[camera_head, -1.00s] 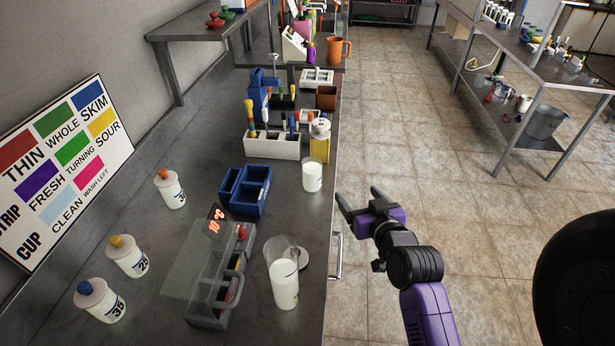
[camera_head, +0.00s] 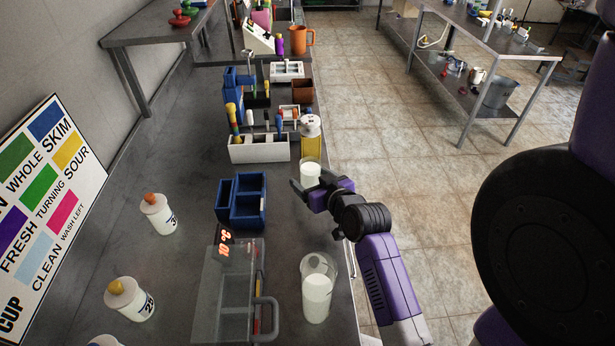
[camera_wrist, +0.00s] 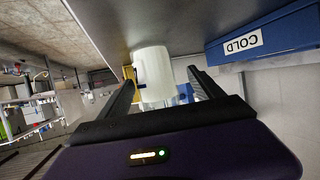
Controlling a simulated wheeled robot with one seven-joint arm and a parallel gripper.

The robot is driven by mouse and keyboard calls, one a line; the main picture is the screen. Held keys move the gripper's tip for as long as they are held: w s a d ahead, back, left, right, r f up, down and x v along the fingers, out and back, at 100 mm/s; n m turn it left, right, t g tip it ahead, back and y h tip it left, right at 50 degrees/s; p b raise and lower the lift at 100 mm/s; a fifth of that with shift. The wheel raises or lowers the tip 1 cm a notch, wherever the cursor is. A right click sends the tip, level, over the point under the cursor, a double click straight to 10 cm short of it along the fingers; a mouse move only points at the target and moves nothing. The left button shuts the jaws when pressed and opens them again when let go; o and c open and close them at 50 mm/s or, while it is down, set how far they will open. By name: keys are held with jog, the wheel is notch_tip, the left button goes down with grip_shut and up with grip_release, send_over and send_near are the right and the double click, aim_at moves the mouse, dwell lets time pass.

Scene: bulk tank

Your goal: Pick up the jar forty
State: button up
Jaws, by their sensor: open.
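A white jar (camera_head: 310,172) stands upright near the right edge of the steel bench, in front of the white tool caddy. No number can be read on it, so I cannot tell if it is jar forty. My gripper (camera_head: 319,186) is open at the near side of this jar, at the bench edge. In the wrist view the white jar (camera_wrist: 152,75) shows ahead, in line with the gap between the open fingers (camera_wrist: 160,92); contact cannot be made out. White bottles with an orange cap (camera_head: 159,213) and a yellow cap (camera_head: 130,299) stand at the left.
A blue divided bin (camera_head: 241,202), marked COLD in the wrist view (camera_wrist: 262,35), stands left of the jar. A clear-lidded box (camera_head: 230,290) and a clear vessel of white liquid (camera_head: 317,288) stand nearer. The white caddy (camera_head: 258,150) and a yellow container (camera_head: 311,137) stand behind.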

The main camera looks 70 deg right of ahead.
jog(key=w+d, duration=0.1)
jog(key=w+d+f+p, duration=0.1)
jog(key=d, duration=0.1)
jog(key=shift+w+d, duration=0.3)
jog(key=shift+w+d+f, duration=0.15)
jog(key=shift+w+d, duration=0.05)
jog(key=shift+w, duration=0.05)
grip_shut()
